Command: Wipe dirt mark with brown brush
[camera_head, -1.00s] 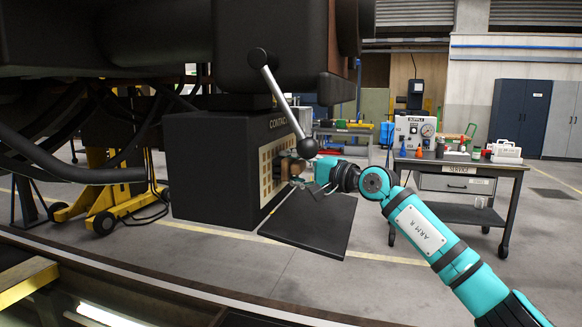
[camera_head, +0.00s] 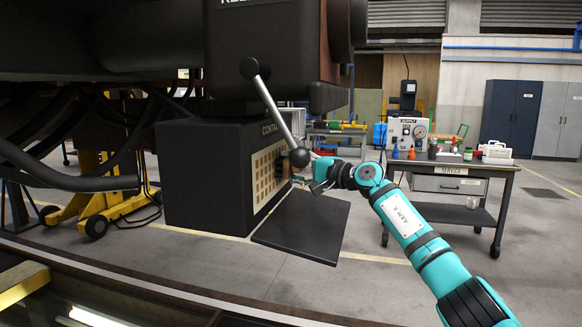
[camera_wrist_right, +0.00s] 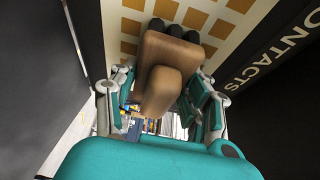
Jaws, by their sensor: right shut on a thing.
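My right gripper (camera_head: 305,183) is at the far edge of the tan-squared contact panel (camera_head: 267,178) on the black box, just below the lever's ball knob. It is shut on the brown brush (camera_wrist_right: 168,60). In the right wrist view the brush, with dark bristle tufts at its far end, sits between the fingers, close to the panel face (camera_wrist_right: 205,20). I cannot tell whether the bristles touch the panel. In the head view the brush is mostly hidden behind the knob and gripper. I cannot make out a dirt mark. My left gripper is not in view.
The lever (camera_head: 276,112) hangs in front of the panel. An open black cover (camera_head: 302,228) juts out below it. A service cart (camera_head: 455,168) with supplies stands at the right. A yellow jack (camera_head: 95,205) stands at the left. Floor between box and cart is clear.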

